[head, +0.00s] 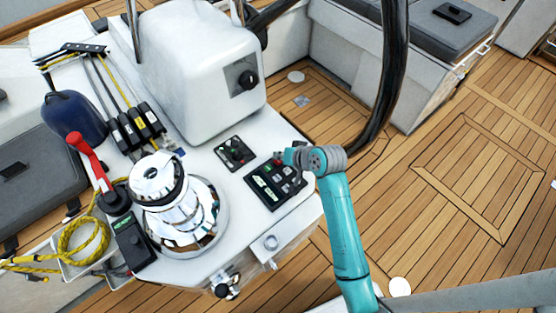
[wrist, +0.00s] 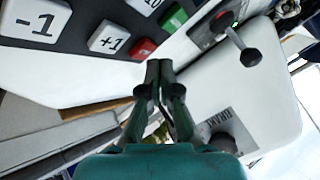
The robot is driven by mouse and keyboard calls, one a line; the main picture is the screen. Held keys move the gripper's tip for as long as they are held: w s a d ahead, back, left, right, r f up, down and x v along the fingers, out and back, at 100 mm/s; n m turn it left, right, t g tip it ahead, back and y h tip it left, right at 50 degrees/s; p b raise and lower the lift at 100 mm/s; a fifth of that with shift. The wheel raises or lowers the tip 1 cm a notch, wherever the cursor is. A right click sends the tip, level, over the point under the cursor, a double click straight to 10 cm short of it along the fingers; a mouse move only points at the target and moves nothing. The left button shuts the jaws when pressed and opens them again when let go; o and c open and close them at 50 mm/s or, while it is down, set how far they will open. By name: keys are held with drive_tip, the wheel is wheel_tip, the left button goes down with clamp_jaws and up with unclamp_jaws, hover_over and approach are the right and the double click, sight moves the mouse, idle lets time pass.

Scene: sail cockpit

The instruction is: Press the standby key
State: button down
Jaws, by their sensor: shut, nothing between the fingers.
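The autopilot keypad (head: 262,203) is a dark panel with a green display on the white console. In the wrist view, its dark face (wrist: 82,32) carries white keys marked -1, +1 and 10, a green key (wrist: 175,19) and a red key (wrist: 142,48). No standby label is readable; the red key may be the standby key. My gripper (wrist: 159,64) is shut and empty, its fingertips just beside the red key in the picture. Whether they touch it cannot be told. In the head view, my gripper (head: 284,157) is over the keypad's far edge.
A small dark panel (head: 235,152) with a lever is beside the keypad; its black-tipped lever (wrist: 240,45) shows in the wrist view. A chrome winch (head: 180,200), a white pod (head: 195,75) and a dark wheel rim (head: 392,75) stand around. Teak deck at right is open.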

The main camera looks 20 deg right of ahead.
sight(280, 162)
drive_tip(key=shift+f, duration=0.7)
idle(0.9)
drive_tip(key=shift+r, duration=0.9)
drive_tip(key=shift+r, duration=2.5)
